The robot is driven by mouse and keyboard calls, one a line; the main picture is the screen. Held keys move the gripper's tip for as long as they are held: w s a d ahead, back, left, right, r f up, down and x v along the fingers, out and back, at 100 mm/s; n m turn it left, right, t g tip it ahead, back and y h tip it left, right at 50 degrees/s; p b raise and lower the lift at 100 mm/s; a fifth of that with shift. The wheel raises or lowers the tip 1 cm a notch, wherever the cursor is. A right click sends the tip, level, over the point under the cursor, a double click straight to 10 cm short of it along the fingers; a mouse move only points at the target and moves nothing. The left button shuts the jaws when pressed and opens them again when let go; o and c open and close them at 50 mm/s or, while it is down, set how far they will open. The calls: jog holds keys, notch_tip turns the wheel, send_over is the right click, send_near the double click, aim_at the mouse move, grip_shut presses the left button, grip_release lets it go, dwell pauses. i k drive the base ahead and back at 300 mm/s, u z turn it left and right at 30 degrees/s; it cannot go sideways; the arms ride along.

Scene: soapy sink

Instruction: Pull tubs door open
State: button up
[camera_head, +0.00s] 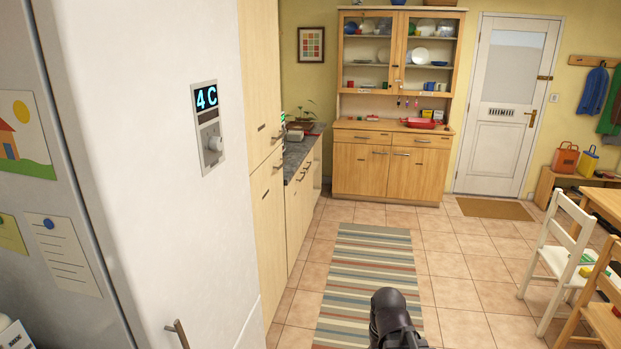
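No door marked as the tubs door can be picked out. A tall white appliance (150,150) fills the left, with a panel (207,128) reading "4C" and a round knob. A short metal handle (178,333) shows low on its white face, near the bottom edge of the view. No gap shows at this face. A dark rounded part of my arm (393,318) shows at the bottom, over the striped rug and right of the handle. My gripper's fingers are not in view.
Tall wooden cabinets (264,190) and a dark counter stand beyond the appliance. A wooden dresser (390,165) and a closed white door (508,110) are at the back. White chair (557,262) and table are at right. Striped rug (366,262) and tiles between are clear.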

aim_at(293, 192)
jog(key=z, duration=0.25)
jog(key=i, duration=0.75)
jog(key=z, duration=0.3)
jog(key=i, duration=1.55)
jog(key=u, duration=0.35)
jog(key=i, duration=1.4)
jog(key=u, duration=0.45)
